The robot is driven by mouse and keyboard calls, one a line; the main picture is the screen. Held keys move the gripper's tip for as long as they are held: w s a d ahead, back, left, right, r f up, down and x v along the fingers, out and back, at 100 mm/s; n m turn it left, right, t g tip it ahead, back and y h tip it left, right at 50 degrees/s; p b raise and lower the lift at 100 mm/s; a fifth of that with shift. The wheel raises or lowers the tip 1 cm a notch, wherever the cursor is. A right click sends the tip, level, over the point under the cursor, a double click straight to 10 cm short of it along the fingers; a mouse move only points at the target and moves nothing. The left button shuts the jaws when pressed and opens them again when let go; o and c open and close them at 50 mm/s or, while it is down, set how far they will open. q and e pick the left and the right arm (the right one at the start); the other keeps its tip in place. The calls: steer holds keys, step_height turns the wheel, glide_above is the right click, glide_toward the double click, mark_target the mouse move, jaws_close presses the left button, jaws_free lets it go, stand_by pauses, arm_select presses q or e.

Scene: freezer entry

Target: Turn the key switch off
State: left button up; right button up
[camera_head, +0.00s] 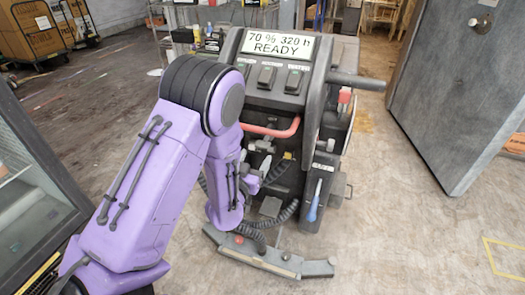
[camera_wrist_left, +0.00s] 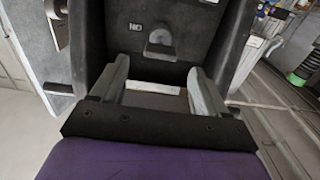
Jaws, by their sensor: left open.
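In the left wrist view a grey knob (camera_wrist_left: 160,48), seemingly the key switch, sits on the dark panel. A small white label (camera_wrist_left: 135,27) beside it reads like "NO" or an upside-down "ON". My left gripper (camera_wrist_left: 160,78) is open, its two fingers apart below the knob in that view, not closed on it. In the head view my purple left arm hides the knob and most of the gripper. My right gripper is not in view.
A red handle bar (camera_head: 272,130) and a black side bar (camera_head: 358,82) stick out of the machine. A long squeegee (camera_head: 265,258) lies low at its front. A large grey door (camera_head: 450,90) stands at right. Floor (camera_head: 400,230) at the lower right is mostly clear.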

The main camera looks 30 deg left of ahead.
mark_target(261, 148)
arm_select(q)
steer(key=x, duration=0.7)
steer(key=shift+w+a+p, duration=0.1)
steer(key=shift+w+p, duration=0.2)
steer(key=shift+w, duration=0.05)
steer(key=c, duration=1.1)
